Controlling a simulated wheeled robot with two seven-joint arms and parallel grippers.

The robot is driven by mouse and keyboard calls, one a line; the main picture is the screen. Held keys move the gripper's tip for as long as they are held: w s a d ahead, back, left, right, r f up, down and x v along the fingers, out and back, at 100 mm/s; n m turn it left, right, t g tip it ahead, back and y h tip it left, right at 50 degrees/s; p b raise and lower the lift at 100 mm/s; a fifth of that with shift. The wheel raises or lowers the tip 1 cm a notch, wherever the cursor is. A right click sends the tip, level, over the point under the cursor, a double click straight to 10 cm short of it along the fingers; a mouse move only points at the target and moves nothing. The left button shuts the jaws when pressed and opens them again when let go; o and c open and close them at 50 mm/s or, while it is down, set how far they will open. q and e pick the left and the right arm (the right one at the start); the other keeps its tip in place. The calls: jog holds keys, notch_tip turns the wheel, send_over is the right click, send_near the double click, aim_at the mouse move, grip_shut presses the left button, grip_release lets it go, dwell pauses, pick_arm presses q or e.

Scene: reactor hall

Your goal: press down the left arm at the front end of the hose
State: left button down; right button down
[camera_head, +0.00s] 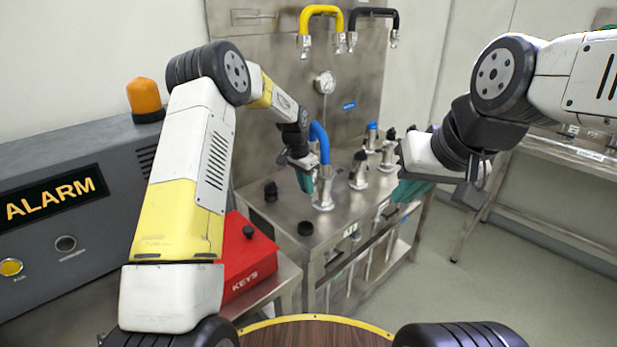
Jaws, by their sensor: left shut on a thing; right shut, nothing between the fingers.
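The blue hose (320,140) arches down to a metal coupling (322,196) at its front end, on the steel bench. My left gripper (305,180) is at the left side of this front end. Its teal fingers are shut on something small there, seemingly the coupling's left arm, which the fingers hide. I cannot tell how far down that arm is. My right gripper (403,190) is shut and empty, in the air to the right of the hose, apart from it. Much of the hose's far part is hidden.
The bench (285,205) carries several capped ports, including a metal fitting (359,172) right of the hose. Yellow (320,12) and black (375,13) hoses hang on the back panel, above a gauge (325,82). A red KEYS box (245,262) and ALARM cabinet (60,150) stand left.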

pick_arm(q)
jog(key=shift+s+a+f+t+h, duration=0.15)
jog(key=shift+a+f+t+h, duration=0.1)
jog(key=shift+f+t+h, duration=0.45)
jog(key=shift+d+f+t+h, duration=0.15)
jog(key=shift+f+t+h, duration=0.3)
jog(key=shift+t+h, duration=0.55)
jog(key=c, duration=1.3)
grip_release()
jog(key=shift+v, duration=3.9)
jog(key=shift+f, duration=0.1)
